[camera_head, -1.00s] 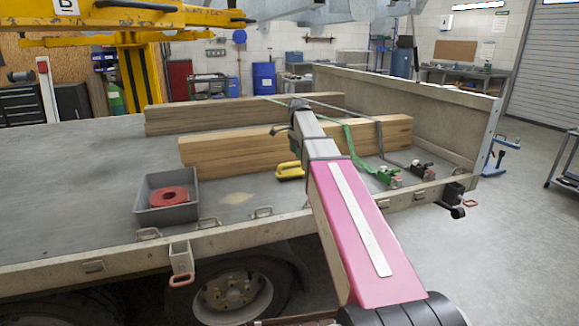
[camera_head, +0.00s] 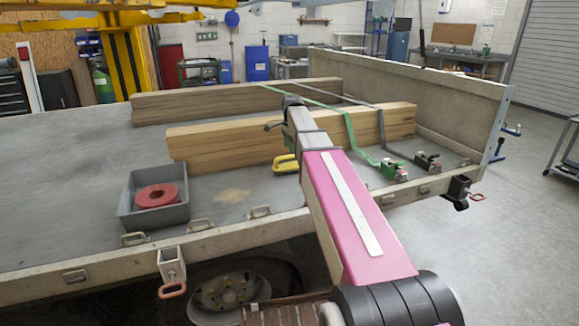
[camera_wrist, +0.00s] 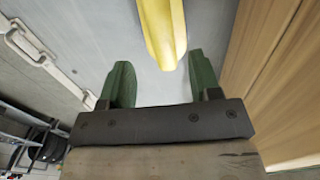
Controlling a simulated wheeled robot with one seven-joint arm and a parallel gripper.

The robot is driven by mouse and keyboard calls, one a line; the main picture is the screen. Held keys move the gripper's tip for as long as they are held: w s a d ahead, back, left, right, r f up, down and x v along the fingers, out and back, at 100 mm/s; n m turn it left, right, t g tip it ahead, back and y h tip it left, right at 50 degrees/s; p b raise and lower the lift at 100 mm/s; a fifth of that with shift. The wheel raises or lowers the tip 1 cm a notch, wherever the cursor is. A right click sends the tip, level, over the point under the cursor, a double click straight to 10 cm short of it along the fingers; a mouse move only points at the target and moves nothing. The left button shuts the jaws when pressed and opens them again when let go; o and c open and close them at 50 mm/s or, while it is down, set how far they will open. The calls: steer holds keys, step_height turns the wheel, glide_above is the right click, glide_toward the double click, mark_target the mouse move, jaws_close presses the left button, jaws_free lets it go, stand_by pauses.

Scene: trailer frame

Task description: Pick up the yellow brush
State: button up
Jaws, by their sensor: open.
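The yellow brush (camera_head: 285,163) lies on the grey trailer bed, in front of the nearer wooden beam and left of my arm. In the wrist view the yellow brush (camera_wrist: 163,28) enters from the top edge, and its near end points down between my green fingers. My gripper (camera_wrist: 160,62) is open and empty, with one finger on each side of the brush's end. Whether the fingers touch it or hang above it I cannot tell. In the head view my arm hides part of the area beside the brush, and my fingers are hard to make out.
A grey tray (camera_head: 188,212) with a red roll (camera_head: 156,196) stands left on the bed. The nearer wooden beam (camera_head: 225,146) lies just behind the brush. Ratchet straps (camera_head: 393,169) lie to the right. The trailer's side rail (camera_head: 110,262) with metal loops runs in front.

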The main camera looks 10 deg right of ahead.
mark_target(290, 157)
steer(key=shift+w+a+f, duration=0.1)
steer(key=shift+f, duration=1.4)
steer(key=shift+w+a+f, duration=0.1)
steer(key=shift+f, duration=1.35)
steer(key=shift+c, duration=0.3)
steer(key=c, duration=1)
